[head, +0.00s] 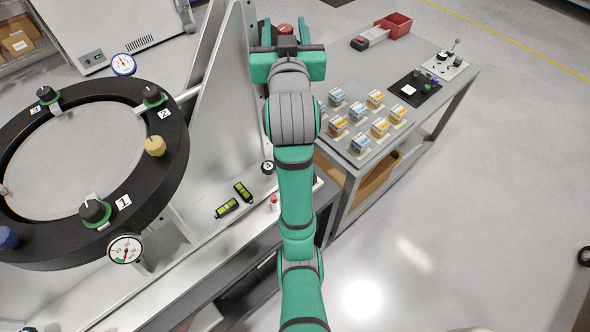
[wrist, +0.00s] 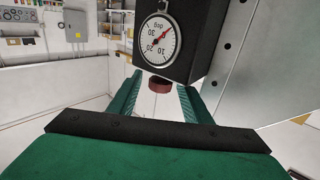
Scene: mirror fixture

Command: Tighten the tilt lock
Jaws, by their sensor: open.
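A dark red knob (wrist: 160,85) shows in the wrist view under a black block (wrist: 192,50) that carries a round dial (wrist: 158,40). No label on the knob is readable, so I cannot tell for sure that it is the tilt lock. My gripper (wrist: 160,92) is open, with the knob between its two green fingers in the picture. Gaps show on both sides, and I cannot tell how deep the knob sits. In the head view my gripper (head: 287,60) is beside the upright metal plate (head: 217,120), with a red part (head: 285,29) just beyond it.
The black mirror ring (head: 165,190) with numbered black knobs, a yellow knob (head: 155,146) and a blue knob (head: 8,238) stands left. Two green levels (head: 227,207) lie on the bench.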

